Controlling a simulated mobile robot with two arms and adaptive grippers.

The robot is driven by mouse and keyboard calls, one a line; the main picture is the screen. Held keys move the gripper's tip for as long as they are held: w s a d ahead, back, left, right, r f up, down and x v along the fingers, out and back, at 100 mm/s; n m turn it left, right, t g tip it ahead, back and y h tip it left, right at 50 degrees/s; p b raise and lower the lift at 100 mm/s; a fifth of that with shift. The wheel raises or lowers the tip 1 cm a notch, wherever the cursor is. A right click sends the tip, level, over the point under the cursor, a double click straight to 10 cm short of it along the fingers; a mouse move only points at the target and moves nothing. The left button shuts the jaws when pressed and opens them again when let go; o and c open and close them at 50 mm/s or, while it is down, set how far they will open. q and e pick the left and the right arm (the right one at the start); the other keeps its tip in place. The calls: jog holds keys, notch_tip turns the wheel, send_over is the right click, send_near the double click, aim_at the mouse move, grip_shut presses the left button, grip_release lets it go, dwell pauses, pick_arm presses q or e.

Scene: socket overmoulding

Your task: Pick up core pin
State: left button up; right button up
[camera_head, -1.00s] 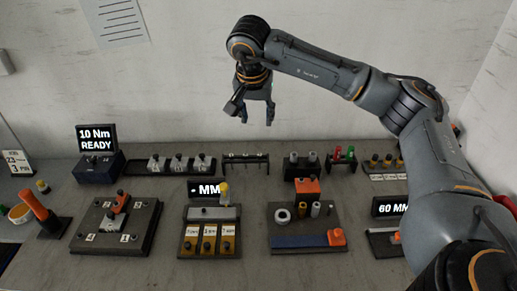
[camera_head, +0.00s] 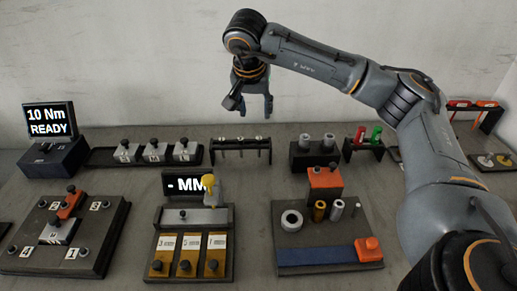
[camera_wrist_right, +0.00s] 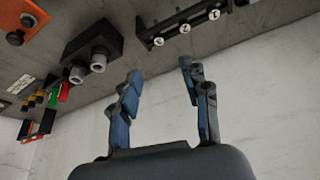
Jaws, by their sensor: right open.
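A low black rack (camera_head: 241,146) stands at the back of the bench with a few thin upright pieces in it. In the right wrist view the rack (camera_wrist_right: 150,38) shows round white numbered ends. A black block (camera_head: 313,155) to its right holds two grey cylinders (camera_head: 329,142), seen also in the wrist view (camera_wrist_right: 98,63). No label shows which piece is the core pin. My right gripper (camera_head: 255,106) hangs open and empty above and behind the rack, against the wall. In the wrist view its fingers (camera_wrist_right: 161,75) are apart with nothing between them. My left gripper is out of view.
A red and green piece holder (camera_head: 363,148) stands right of the block. In front are an orange-topped fixture board (camera_head: 345,225), a gauge board with a display (camera_head: 190,217) and a numbered plate (camera_head: 90,235). A 10 Nm display (camera_head: 50,122) is at left.

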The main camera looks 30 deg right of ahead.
send_near(259, 138)
jog(key=f, duration=0.2)
jog(key=p+x, duration=0.1)
jog(key=x, duration=0.5)
jog(key=shift+w+d+p, duration=0.2)
jog(key=shift+w+p, duration=0.05)
jog(key=shift+p, duration=0.15)
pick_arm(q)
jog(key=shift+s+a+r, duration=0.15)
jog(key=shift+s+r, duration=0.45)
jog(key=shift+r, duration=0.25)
pick_arm(e)
jog(key=shift+r, duration=0.1)
grip_shut()
